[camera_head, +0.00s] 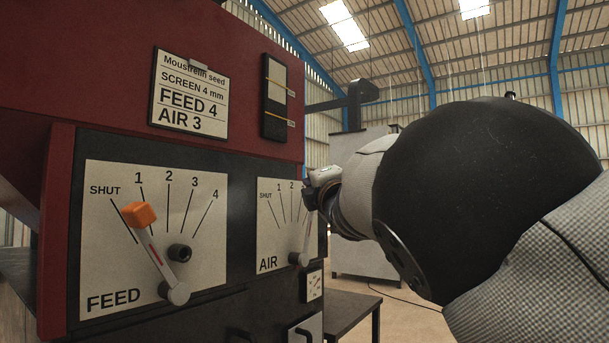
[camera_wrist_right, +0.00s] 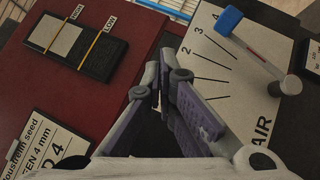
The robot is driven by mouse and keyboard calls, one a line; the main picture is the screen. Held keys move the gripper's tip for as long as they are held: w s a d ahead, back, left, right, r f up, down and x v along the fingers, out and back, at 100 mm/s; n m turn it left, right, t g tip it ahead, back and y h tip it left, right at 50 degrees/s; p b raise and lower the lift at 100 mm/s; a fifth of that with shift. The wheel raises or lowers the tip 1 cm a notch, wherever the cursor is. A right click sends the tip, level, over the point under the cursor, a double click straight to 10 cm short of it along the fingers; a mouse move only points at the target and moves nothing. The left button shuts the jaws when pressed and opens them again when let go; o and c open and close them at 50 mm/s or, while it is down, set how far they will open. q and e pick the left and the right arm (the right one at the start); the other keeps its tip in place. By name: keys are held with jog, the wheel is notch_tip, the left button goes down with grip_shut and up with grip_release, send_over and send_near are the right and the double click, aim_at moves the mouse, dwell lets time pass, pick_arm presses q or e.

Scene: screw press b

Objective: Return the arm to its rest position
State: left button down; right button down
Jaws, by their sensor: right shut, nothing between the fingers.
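My right gripper (camera_head: 316,187) is in front of the AIR dial's upper right. In the wrist view its grey and purple fingers (camera_wrist_right: 163,88) are together, with nothing between them. The AIR lever (camera_head: 304,230) is grey; its upper end is hidden behind the gripper in the head view. In the wrist view its blue knob (camera_wrist_right: 228,21) is clear of the fingers. My left gripper is out of view.
The AIR panel (camera_head: 268,225) and the FEED panel (camera_head: 102,255) are on the red machine (camera_head: 60,60). The FEED lever's orange knob (camera_head: 139,214) is near mark 1. A card (camera_head: 190,92) reads FEED 4, AIR 3. A dark bench (camera_head: 345,308) stands at lower right.

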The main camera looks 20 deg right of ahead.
jog(key=shift+f, duration=0.25)
dwell(0.3)
jog(key=s+d+f+m+g, duration=0.2)
jog(key=f+m+g, duration=0.1)
jog(key=f, duration=1.1)
jog(key=s+d+f+m+g+h, duration=0.1)
jog(key=d+f+m+g, duration=0.2)
jog(key=f, duration=1.1)
jog(key=s+d+f+m+g, duration=0.2)
jog(key=f+m+g, duration=0.1)
jog(key=f, duration=1.1)
jog(key=s+f+m+g, duration=0.4)
jog(key=s+f+g, duration=0.1)
jog(key=s+f, duration=1.25)
jog(key=s+a+f+m+g, duration=0.1)
jog(key=s+f+m+g, duration=0.1)
jog(key=s+f, duration=0.35)
jog(key=s+a+f+m+g+y, duration=0.1)
jog(key=s+a+f+g, duration=0.1)
jog(key=s, duration=0.6)
jog(key=s+a+f+m+g, duration=0.1)
jog(key=s+f+m+g, duration=0.15)
jog(key=s, duration=0.45)
jog(key=s+a+m+g+y, duration=0.1)
jog(key=s+a+m+g, duration=0.1)
jog(key=s, duration=1.3)
jog(key=shift+a+m+g+y, duration=0.35)
jog(key=shift+a+g, duration=0.1)
jog(key=shift+a, duration=0.2)
